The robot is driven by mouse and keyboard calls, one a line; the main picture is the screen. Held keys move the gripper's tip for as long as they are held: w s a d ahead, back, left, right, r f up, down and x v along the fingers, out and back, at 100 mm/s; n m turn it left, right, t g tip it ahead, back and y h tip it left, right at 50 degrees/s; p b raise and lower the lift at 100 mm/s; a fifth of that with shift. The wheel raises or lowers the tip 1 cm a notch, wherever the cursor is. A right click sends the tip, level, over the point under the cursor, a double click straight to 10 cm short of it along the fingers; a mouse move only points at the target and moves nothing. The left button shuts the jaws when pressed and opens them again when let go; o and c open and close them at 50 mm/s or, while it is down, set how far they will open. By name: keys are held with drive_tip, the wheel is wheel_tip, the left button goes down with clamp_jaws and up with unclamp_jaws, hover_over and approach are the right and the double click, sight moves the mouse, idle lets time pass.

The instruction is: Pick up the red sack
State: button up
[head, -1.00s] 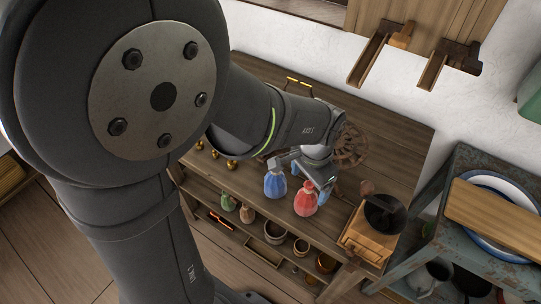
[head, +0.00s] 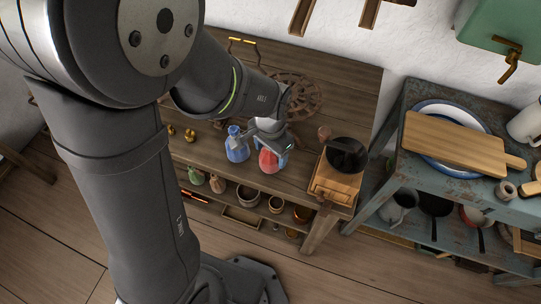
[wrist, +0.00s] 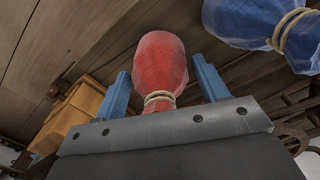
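The red sack (head: 268,163) stands on the wooden workbench (head: 345,85), just right of the blue sack (head: 237,148). My gripper (head: 272,146) is over the top of the red sack and hides part of it. In the wrist view the red sack (wrist: 158,60), with its tan neck cord, lies between the two blue fingers of my gripper (wrist: 163,88). Gaps show on both sides, so the fingers are open around it and not closed on it. The blue sack (wrist: 275,28) is outside the fingers at the upper right.
A coffee grinder (head: 337,185) with a wooden box stands right of the red sack. Small brass weights (head: 190,135) are to the left. A dark spoked wheel (head: 300,90) lies behind. A blue metal cart (head: 385,160) stands at the right.

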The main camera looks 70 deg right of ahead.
drive_tip(key=c, duration=0.8)
drive_tip(key=shift+o, duration=0.2)
drive_tip(key=shift+r, duration=0.15)
